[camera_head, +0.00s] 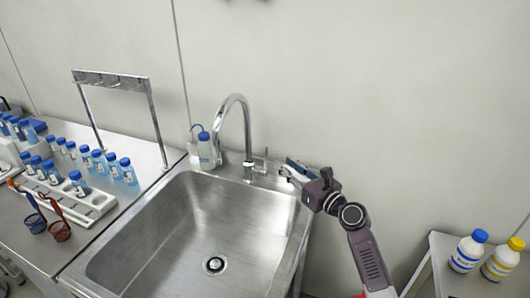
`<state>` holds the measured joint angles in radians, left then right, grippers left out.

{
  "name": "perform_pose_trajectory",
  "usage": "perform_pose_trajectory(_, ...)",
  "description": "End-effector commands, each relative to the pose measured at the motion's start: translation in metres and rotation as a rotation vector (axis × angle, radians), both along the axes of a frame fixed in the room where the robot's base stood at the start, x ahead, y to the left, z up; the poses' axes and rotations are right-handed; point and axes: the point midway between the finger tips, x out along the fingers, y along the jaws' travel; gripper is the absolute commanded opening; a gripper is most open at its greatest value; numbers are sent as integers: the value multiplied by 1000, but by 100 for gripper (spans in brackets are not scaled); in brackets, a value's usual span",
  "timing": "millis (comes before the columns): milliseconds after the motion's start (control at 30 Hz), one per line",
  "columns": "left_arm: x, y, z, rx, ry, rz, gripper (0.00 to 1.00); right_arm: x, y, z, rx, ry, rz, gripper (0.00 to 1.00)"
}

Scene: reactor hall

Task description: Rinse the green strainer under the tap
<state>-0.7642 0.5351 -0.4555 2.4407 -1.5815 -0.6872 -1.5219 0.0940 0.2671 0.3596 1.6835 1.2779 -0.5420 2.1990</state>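The tap (246,135) is a tall chrome gooseneck at the back of the steel sink (180,215), with a small lever (264,160) at its right side. No water shows under it. My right gripper (287,171) is just right of the lever, over the sink's back right corner, pointing left. Its fingers are small and seen at a slant, so their opening and any contact are unclear. No green strainer can be made out. A blue strainer (35,223) and a red strainer (60,231) lie at the left counter's edge. My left gripper is not in view.
A white rack (98,201) with several blue-capped bottles stands on the left counter. A metal hook stand (110,79) is behind it. A wash bottle (205,150) stands left of the tap. Blue-capped (467,252) and yellow-capped (502,260) bottles stand far right. The basin is empty.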

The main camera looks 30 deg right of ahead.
Motion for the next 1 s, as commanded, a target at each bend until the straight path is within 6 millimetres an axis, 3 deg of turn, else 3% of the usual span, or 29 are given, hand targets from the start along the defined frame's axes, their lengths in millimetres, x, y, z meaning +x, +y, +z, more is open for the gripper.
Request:
perform_pose_trajectory(300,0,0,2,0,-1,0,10,63,9,2,-2,-1,1,25)
perform_pose_trajectory(500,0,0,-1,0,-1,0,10,90,13,1,-4,0,2,25)
perform_pose_trajectory(700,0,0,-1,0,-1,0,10,101,15,1,-4,0,2,25)
perform_pose_trajectory(1000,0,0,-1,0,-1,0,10,102,16,1,-5,1,2,23)
